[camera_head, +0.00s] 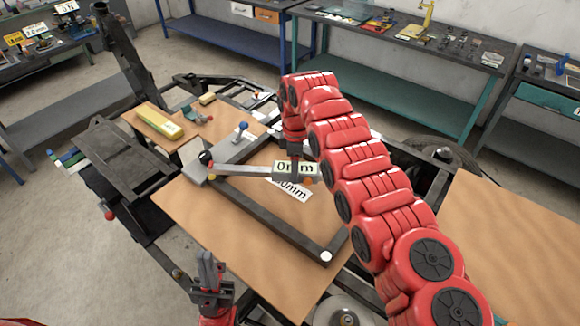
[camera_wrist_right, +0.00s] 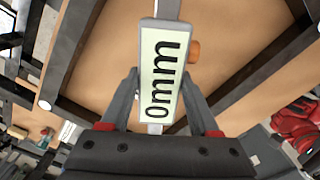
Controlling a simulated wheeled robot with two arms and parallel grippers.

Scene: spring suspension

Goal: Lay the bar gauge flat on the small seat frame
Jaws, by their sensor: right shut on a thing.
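The bar gauge (camera_head: 245,169) is a silver bar with a pale "0mm" display. My right gripper (camera_head: 294,168) is shut on it near the display, which also shows between the fingers in the right wrist view (camera_wrist_right: 162,75). The small seat frame (camera_head: 270,222) is a dark rectangular frame on a brown board. The gauge is above the frame in the head view, its left end near the frame's left corner; I cannot tell whether they touch. My left gripper (camera_head: 207,262) is low in the picture, apart from the frame; its finger gap is unclear.
A white printed label (camera_head: 292,190) shows beneath the gauge, partly hidden. A yellow object (camera_head: 160,122) lies on a smaller board at the left. A blue-knobbed part (camera_head: 240,130) stands behind the frame. Another brown board (camera_head: 515,245) is clear at the right.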

